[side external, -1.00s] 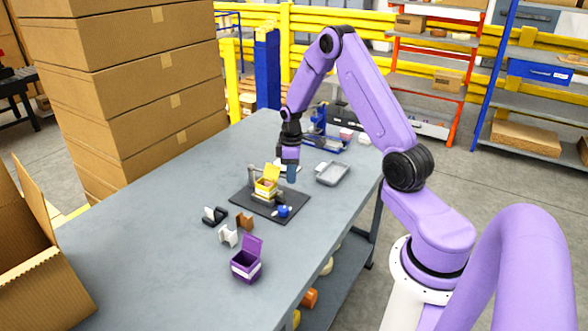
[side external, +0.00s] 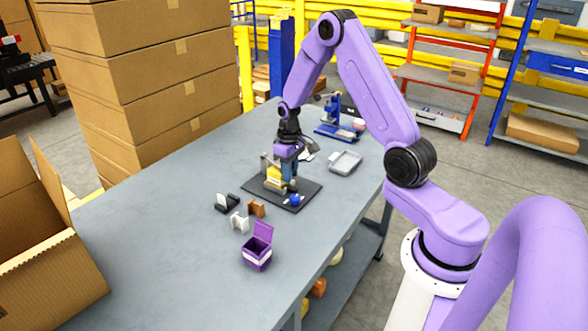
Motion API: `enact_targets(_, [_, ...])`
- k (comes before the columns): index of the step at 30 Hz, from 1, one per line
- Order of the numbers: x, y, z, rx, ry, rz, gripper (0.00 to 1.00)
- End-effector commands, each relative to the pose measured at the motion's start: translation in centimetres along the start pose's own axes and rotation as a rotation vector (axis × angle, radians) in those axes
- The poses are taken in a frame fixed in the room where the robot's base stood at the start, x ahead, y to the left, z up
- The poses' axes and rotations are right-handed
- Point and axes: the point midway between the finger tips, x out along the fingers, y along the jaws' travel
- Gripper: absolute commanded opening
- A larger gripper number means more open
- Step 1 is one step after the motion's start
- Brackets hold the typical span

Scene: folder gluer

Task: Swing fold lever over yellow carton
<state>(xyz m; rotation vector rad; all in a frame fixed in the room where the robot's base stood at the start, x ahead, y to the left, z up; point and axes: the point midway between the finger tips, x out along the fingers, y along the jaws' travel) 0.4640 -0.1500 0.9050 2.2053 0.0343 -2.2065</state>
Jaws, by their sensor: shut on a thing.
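The yellow carton (side external: 272,177) sits in the folding fixture on a black base plate (side external: 258,191), partly hidden by my gripper. A grey upright post (side external: 264,163) of the fixture stands just behind and left of it. My gripper (side external: 289,174) points down at the carton's right side, close to it. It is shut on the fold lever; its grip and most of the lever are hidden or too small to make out. The carton's lid is largely covered by my gripper. A blue knob (side external: 294,199) sits on the plate's front right part.
An open purple carton (side external: 257,250) stands nearer the table's front edge. A grey tray (side external: 346,162) and a blue device (side external: 336,120) are at the back right. The left of the table (side external: 160,220) is clear.

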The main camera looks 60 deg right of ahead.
Motion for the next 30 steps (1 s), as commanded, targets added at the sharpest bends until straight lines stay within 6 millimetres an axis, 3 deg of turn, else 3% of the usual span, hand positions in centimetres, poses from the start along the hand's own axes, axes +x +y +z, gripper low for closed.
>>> enact_targets(24, [-0.06,-0.83,-0.47,0.062,0.003,0.001,0.0])
enact_targets(25, [-0.06,-0.82,-0.47,0.062,0.003,0.001,0.34])
enact_targets(26, [-0.06,-0.83,-0.47,0.062,0.003,0.001,0.44])
enact_targets(30, [-0.04,-0.83,-0.44,0.062,0.002,0.001,0.47])
